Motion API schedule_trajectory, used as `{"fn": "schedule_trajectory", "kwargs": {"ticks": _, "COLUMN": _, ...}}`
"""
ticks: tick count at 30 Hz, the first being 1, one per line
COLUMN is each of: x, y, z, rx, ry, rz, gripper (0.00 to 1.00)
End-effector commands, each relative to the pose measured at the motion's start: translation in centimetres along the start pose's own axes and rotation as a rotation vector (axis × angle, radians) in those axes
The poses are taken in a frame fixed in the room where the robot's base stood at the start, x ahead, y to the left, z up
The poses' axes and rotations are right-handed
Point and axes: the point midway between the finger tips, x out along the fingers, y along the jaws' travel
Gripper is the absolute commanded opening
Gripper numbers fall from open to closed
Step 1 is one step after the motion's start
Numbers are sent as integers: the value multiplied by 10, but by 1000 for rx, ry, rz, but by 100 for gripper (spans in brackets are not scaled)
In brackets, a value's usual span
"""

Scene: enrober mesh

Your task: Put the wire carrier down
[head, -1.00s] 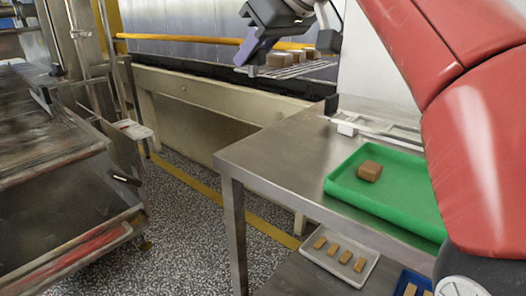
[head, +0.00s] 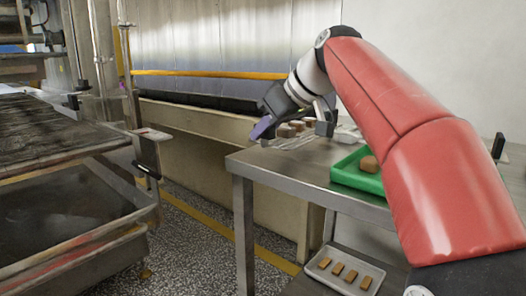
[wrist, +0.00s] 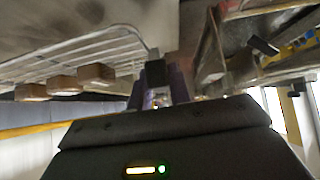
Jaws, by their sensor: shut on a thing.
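The wire carrier (head: 291,143) is a thin metal wire rack with several brown blocks (head: 285,131) on it. My gripper (head: 268,125), with purple fingers, is shut on its edge. In the head view the carrier shows at the back left corner of the steel table (head: 262,163); I cannot tell whether it touches the top. In the wrist view the carrier (wrist: 75,55) runs off to the left from my gripper (wrist: 165,82), with blocks (wrist: 95,73) along it. Part of the carrier is hidden by my gripper.
A green tray (head: 345,180) with a brown block stands on the table, partly behind my arm. A pale tray (head: 322,275) with brown bars lies lower down. A conveyor machine with a yellow rail (head: 200,72) runs behind. A metal rack (head: 70,140) stands at left.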

Motion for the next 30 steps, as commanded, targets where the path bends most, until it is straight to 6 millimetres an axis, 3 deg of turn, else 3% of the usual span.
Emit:
{"fn": "schedule_trajectory", "kwargs": {"ticks": 1, "x": 10, "y": 2, "z": 12, "rx": 0, "ry": 0, "rz": 1, "gripper": 0}}
{"fn": "schedule_trajectory", "kwargs": {"ticks": 4, "x": 17, "y": 6, "z": 21, "rx": -1, "ry": 1, "rz": 0, "gripper": 0}}
{"fn": "schedule_trajectory", "kwargs": {"ticks": 15, "x": 18, "y": 6, "z": 22, "rx": -1, "ry": 1, "rz": -1, "gripper": 0}}
{"fn": "schedule_trajectory", "kwargs": {"ticks": 16, "x": 18, "y": 7, "z": 22, "rx": 0, "ry": -1, "rz": -2, "gripper": 21}}
{"fn": "schedule_trajectory", "kwargs": {"ticks": 21, "x": 18, "y": 6, "z": 22, "rx": 0, "ry": -1, "rz": -2, "gripper": 41}}
{"fn": "schedule_trajectory", "kwargs": {"ticks": 30, "x": 16, "y": 6, "z": 20, "rx": -1, "ry": 0, "rz": -2, "gripper": 41}}
